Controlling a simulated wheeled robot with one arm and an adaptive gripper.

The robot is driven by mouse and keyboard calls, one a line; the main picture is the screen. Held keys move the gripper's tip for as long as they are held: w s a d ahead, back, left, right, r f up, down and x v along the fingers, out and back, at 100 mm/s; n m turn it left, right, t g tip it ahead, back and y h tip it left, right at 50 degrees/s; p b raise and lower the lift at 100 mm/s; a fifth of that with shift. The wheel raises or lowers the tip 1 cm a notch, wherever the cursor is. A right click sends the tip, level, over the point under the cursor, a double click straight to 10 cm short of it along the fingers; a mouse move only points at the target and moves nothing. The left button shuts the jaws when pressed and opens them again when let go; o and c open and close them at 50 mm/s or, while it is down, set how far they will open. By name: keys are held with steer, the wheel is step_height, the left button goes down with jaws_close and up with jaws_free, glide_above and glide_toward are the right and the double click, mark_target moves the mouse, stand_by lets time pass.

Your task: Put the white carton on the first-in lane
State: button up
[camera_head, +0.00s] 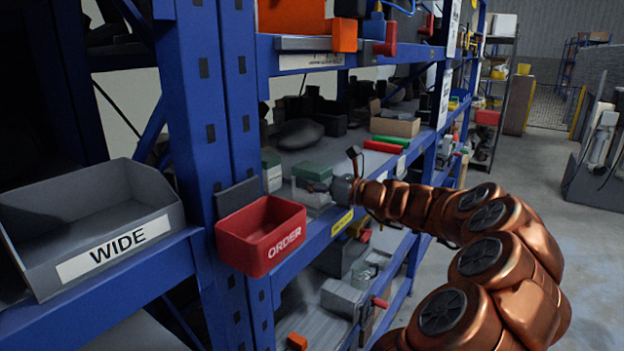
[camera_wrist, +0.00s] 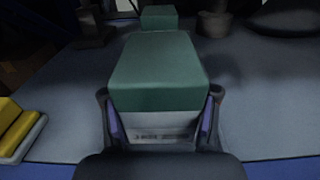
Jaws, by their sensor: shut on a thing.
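A carton with a green top and a pale grey-white body (camera_wrist: 157,126) sits between the two fingers of my gripper (camera_wrist: 160,94), which is shut on its sides. Small dark print shows on its near face. In the head view the same carton (camera_head: 312,172) is low over the blue rack's shelf; I cannot tell whether it touches the shelf. My gripper (camera_head: 326,188) reaches it from the right, partly hidden by the wrist. A similar green-topped carton (camera_head: 271,172) stands behind it and also shows in the wrist view (camera_wrist: 158,17). No lane marked first-in is readable.
A red ORDER bin (camera_head: 262,238) hangs on the rack front, left of my gripper. A grey WIDE bin (camera_head: 92,225) stands further left, past a blue upright (camera_head: 208,130). Red and green items and a cardboard box (camera_head: 396,126) lie further along the shelf. The aisle floor at right is open.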

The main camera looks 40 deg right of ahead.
steer(key=shift+f, duration=0.15)
steer(key=o, duration=1.3)
steer(key=shift+o, duration=0.2)
steer(key=shift+r, duration=0.2)
steer(key=b+v, duration=0.2)
steer(key=v, duration=1)
